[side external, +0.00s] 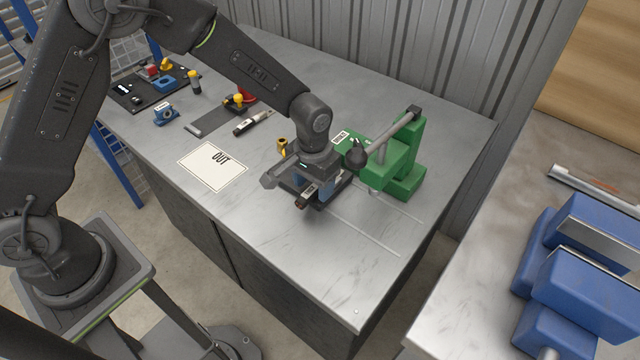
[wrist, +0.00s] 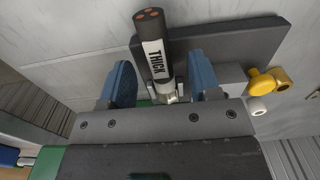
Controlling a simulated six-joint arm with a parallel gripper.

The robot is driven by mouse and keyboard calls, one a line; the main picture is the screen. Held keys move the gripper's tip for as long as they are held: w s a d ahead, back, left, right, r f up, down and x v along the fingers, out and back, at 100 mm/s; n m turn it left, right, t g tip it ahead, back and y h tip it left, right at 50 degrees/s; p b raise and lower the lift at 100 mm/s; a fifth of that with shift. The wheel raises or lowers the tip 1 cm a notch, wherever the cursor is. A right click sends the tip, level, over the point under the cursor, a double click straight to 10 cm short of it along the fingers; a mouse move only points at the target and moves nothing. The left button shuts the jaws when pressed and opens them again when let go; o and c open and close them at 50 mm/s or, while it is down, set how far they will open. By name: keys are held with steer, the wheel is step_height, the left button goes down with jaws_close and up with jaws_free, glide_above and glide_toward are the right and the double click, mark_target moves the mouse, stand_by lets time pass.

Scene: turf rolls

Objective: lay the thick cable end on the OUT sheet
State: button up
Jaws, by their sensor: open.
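The thick cable end (wrist: 153,50) is a black cylinder with copper cores at its tip and a white THICK label. In the wrist view it lies between the two blue fingers of my gripper (wrist: 163,82), with a visible gap on each side. My gripper is open around it. In the side view my gripper (side external: 316,186) is low over the table, and the cable end (side external: 308,192) sticks out from under it. Its rear part is hidden. The OUT sheet (side external: 227,181) lies flat and bare on the table, left of my gripper.
A green bench tool with a long grey lever (side external: 394,134) stands right of my gripper. A yellow fitting (side external: 283,145) is close behind. A grey strip, a dark pen-like tool (side external: 253,123) and a black mat with parts lie farther back. The front table area is clear.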

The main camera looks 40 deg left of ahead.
steer(key=shift+f, duration=0.65)
steer(key=c, duration=1)
jaws_close()
steer(key=shift+r, duration=0.15)
